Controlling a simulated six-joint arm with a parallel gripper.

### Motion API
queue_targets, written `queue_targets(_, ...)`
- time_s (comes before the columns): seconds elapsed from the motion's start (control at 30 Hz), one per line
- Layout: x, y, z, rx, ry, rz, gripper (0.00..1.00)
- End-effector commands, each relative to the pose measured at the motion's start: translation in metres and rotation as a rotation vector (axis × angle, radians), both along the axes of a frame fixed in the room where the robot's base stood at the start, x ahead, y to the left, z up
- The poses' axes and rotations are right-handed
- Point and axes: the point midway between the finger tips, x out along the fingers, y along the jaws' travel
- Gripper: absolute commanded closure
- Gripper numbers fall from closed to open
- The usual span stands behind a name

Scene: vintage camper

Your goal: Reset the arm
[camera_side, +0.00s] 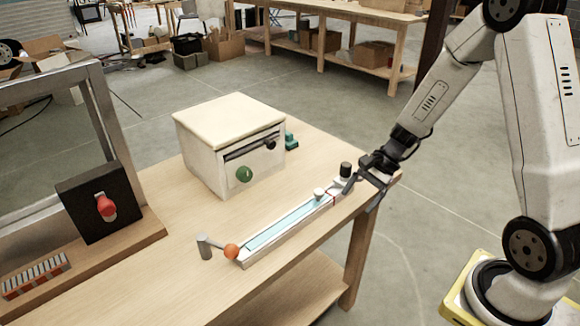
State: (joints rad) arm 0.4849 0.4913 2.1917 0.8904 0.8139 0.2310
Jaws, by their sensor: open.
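My gripper (362,193) is at the right end of the wooden table, with its fingers apart and nothing seen between them. It is close to a black knob (346,169) at the right end of a long white rail (243,262). I cannot tell whether a finger touches the rail or the knob. The rail has a light blue strip, a small white knob (319,193) and a red mark near its right end. An orange ball (231,251) is at its left end, beside a grey peg (204,246).
A white box (205,165) with a green dial (244,174) and dark handle stands behind the rail. A green item (291,141) is beside it. A black panel with a red switch (106,208) and a grey frame (100,110) stand at left. The table's front edge (300,256) is near.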

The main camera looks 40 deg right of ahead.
Motion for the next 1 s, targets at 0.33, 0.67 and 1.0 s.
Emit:
queue_targets(0.33, -0.042, 0.038, 0.020, -0.397, -0.153, 0.643, 0.11)
queue_targets(0.67, -0.058, 0.060, 0.041, -0.694, -0.382, 1.186, 0.11)
queue_targets(1.0, -0.060, 0.067, 0.048, -0.775, -0.466, 1.346, 0.11)
